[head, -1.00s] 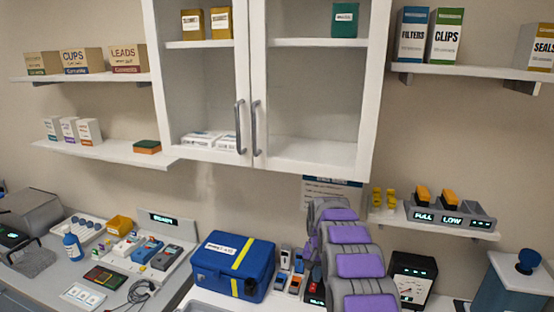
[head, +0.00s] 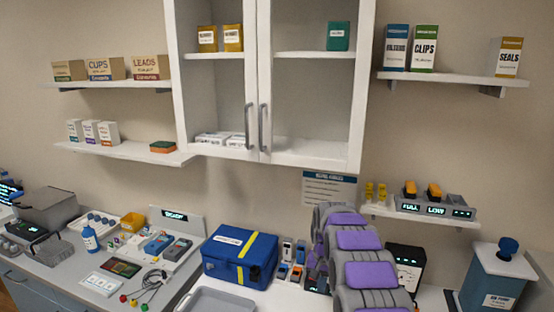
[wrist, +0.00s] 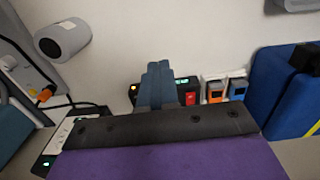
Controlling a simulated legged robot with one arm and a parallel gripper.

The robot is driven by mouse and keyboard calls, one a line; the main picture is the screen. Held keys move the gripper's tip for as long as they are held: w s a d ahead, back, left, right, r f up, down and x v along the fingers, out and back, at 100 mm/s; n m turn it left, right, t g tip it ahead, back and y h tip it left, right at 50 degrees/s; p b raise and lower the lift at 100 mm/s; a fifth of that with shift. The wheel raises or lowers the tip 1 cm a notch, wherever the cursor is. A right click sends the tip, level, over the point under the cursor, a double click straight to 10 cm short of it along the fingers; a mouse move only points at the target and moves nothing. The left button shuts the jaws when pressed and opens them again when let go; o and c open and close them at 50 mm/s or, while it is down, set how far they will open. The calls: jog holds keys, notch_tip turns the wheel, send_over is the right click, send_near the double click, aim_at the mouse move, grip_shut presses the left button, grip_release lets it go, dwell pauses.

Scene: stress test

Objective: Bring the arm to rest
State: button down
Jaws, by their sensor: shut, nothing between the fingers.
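My arm, grey with purple panels, rises at the lower right of the middle in the head view. Its far end hides my gripper there. In the wrist view my gripper (wrist: 157,68) shows as two blue-grey fingers, closed together and empty. I cannot tell the gap between fingertips and devices.
A blue bag with yellow bands (head: 240,256) stands left of my arm and shows in the wrist view (wrist: 290,88). A cabinet (head: 315,152) and wall shelf (head: 420,214) are above the counter.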

jog(key=s+r+n, duration=0.1)
jog(key=s+r, duration=0.6)
jog(key=s, duration=0.4)
jog(key=s+r+n, duration=0.1)
jog(key=s+r, duration=0.5)
jog(key=s, duration=0.6)
jog(key=s+n+g, duration=0.1)
jog(key=s, duration=2.6)
jog(key=shift+s+f+g, duration=0.3)
jog(key=shift+f, duration=0.1)
